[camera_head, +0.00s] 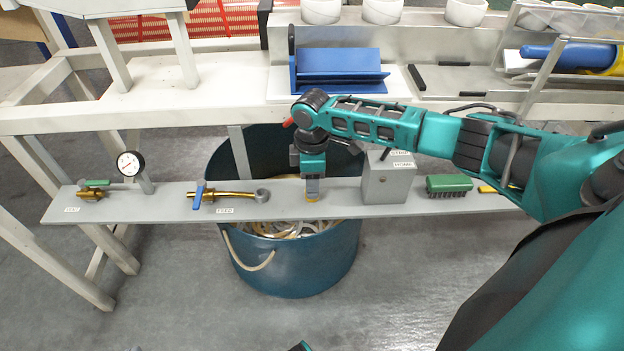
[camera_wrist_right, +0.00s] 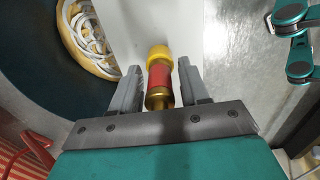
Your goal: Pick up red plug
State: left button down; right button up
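The red plug (camera_wrist_right: 159,78) shows in the right wrist view as a red cylinder with a yellow end and a brass-coloured end. It is on the grey shelf, between the fingers of my right gripper (camera_wrist_right: 160,82). A gap shows on each side of it, so the fingers are open around it and not closed on it. In the head view my right gripper (camera_head: 312,190) points down at the middle of the shelf, and only a bit of yellow shows at its tips. The plug is otherwise hidden there. My left gripper cannot be made out.
The narrow grey shelf (camera_head: 345,211) also holds a brass valve with a blue handle (camera_head: 200,195), a gauge (camera_head: 129,163), a grey block (camera_head: 388,180) and a green brush (camera_head: 449,185). A blue bin (camera_head: 300,270) of tape stands below. A white table edge lies behind.

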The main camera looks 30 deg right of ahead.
grip_shut()
dwell(0.3)
notch_tip(320, 180, up, 20)
jog(key=p, duration=0.6)
jog(key=shift+r, duration=0.1)
